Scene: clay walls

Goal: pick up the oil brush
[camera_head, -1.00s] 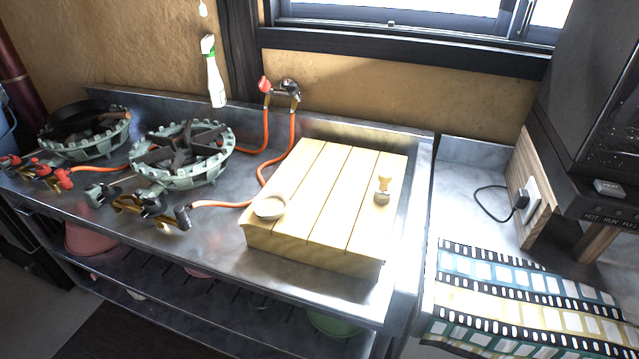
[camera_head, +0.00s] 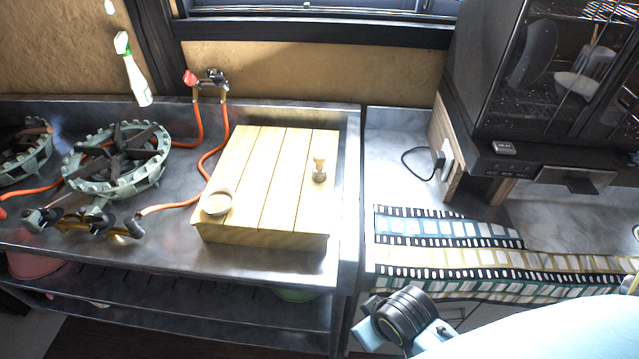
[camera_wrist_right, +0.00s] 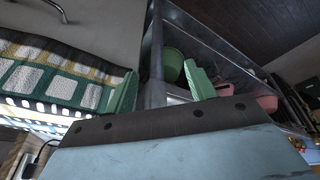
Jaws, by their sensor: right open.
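The oil brush (camera_head: 319,170), a small thing with a pale wooden handle and a grey lower part, stands on the right part of the slatted wooden board (camera_head: 262,190). A small round bowl (camera_head: 217,202) sits at the board's front left corner. My right arm shows at the lower right of the head view, well apart from the board and brush. In the right wrist view my right gripper (camera_wrist_right: 162,88) has its two green fingers spread, with nothing between them. The brush is not seen in that view. My left gripper is in neither view.
A gas burner (camera_head: 118,158) with an orange hose stands left of the board. A film-strip patterned cloth (camera_head: 470,250) covers the counter at right, below a dark cabinet (camera_head: 540,90). A green container (camera_wrist_right: 174,65) sits on the shelf under the steel counter.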

